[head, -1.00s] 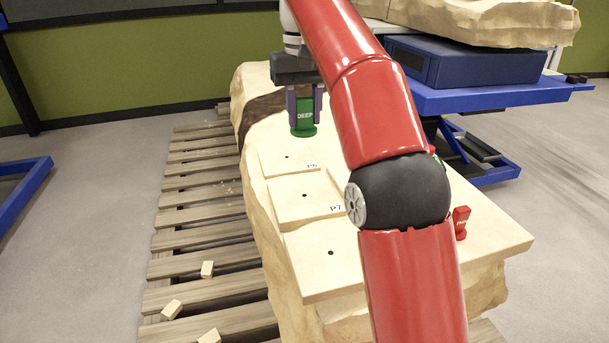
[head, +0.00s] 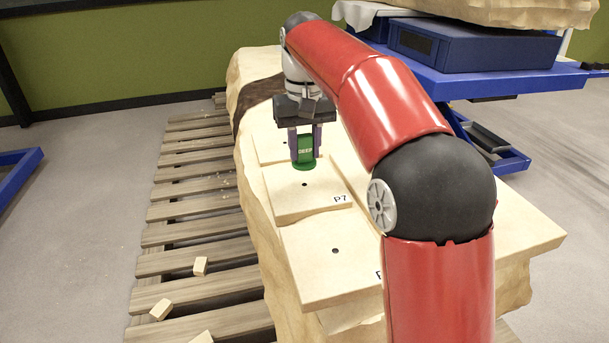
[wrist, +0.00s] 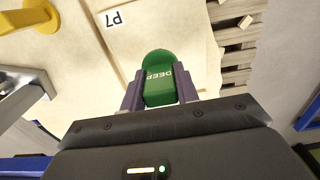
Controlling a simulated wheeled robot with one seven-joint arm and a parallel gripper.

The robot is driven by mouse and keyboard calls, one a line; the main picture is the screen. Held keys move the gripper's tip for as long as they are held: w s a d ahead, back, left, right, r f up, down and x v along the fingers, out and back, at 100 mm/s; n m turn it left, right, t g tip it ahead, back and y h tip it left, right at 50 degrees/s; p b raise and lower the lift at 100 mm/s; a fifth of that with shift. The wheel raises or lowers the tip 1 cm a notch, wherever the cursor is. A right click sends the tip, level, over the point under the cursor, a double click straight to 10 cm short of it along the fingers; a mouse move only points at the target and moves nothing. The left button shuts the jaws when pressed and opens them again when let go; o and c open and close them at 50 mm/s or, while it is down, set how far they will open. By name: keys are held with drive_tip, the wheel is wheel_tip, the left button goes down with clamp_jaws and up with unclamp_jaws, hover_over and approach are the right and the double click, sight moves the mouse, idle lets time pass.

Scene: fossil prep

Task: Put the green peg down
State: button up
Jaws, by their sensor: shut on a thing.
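The green peg (head: 305,151), marked DEEP, is held upright between the fingers of my gripper (head: 305,146) in the head view. The peg's round green base is just behind the hole of the pale plate marked P7 (head: 290,205), and I cannot tell whether it touches the plate. In the wrist view the peg (wrist: 160,83) sits between the two purple fingers of my gripper (wrist: 160,92), which are shut on it. The P7 label (wrist: 114,18) shows at the upper left there.
Another holed plate (head: 335,265) lies in front of P7, and one (head: 266,145) lies behind it. In the wrist view a yellow object (wrist: 30,20) stands at the left. A wooden pallet (head: 190,235) with loose blocks (head: 200,266) is on the left.

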sight(304, 162)
drive_tip(key=shift+f+b, duration=0.5)
drive_tip(key=shift+f, duration=1.95)
drive_tip(key=o, duration=1)
drive_tip(key=shift+f, duration=0.1)
drive_tip(key=shift+c, duration=0.2)
wheel_tip(304, 162, up, 12)
drive_tip(key=p, duration=0.4)
